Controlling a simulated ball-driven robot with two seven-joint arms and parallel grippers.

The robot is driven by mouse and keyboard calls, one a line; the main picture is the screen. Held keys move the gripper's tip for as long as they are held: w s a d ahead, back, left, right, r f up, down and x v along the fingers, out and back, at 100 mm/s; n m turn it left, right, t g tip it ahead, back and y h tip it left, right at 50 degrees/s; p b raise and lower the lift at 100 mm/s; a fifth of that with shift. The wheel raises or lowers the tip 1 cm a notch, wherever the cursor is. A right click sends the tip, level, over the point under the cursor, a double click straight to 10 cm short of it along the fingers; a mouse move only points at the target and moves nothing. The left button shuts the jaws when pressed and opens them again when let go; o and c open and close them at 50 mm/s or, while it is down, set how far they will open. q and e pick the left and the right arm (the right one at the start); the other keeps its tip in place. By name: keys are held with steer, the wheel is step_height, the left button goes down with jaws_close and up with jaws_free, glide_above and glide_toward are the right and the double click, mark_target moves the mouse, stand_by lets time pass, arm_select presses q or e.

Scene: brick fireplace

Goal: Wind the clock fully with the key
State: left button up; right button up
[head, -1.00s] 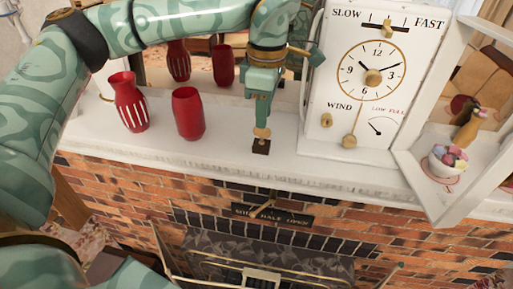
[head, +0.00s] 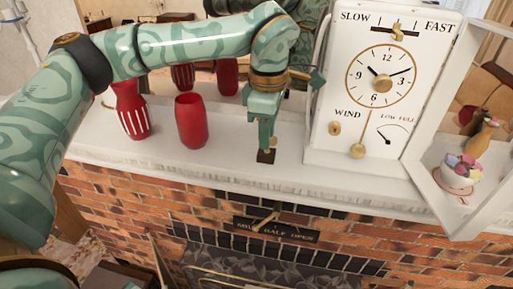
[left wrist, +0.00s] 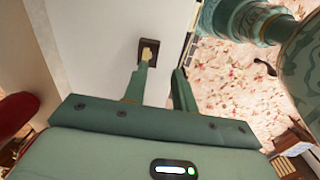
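The white clock (head: 345,90) stands on the mantel with its glazed door (head: 440,190) swung open to the right. Its face has a gold WIND hole (head: 335,128) at lower left and a LOW/FULL gauge (head: 387,137) whose needle points up-left, toward LOW. The gold key (left wrist: 148,54) stands on a small dark block (head: 266,157) on the mantel, left of the clock. My left gripper (head: 267,143) points down just above the block and largely hides the key. In the left wrist view its fingers (left wrist: 160,72) are apart, with the key near the left fingertip. My right gripper is not in view.
Red vases (head: 191,122) and a striped red vase (head: 131,110) stand on the mantel to the left. A cup of colored pieces (head: 459,171) shows through the open door. A damper sign (head: 275,229) is on the bricks below. The mantel around the block is clear.

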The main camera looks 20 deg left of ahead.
arm_select(q)
steer(key=shift+f+g+p, duration=0.3)
steer(key=shift+f+p, duration=0.05)
steer(key=shift+f, duration=0.65)
steer(key=shift+w, duration=0.1)
steer(key=shift+w+d, duration=0.1)
steer(key=shift+w, duration=0.65)
steer(key=shift+r+p, duration=0.15)
steer(key=shift+p, duration=0.2)
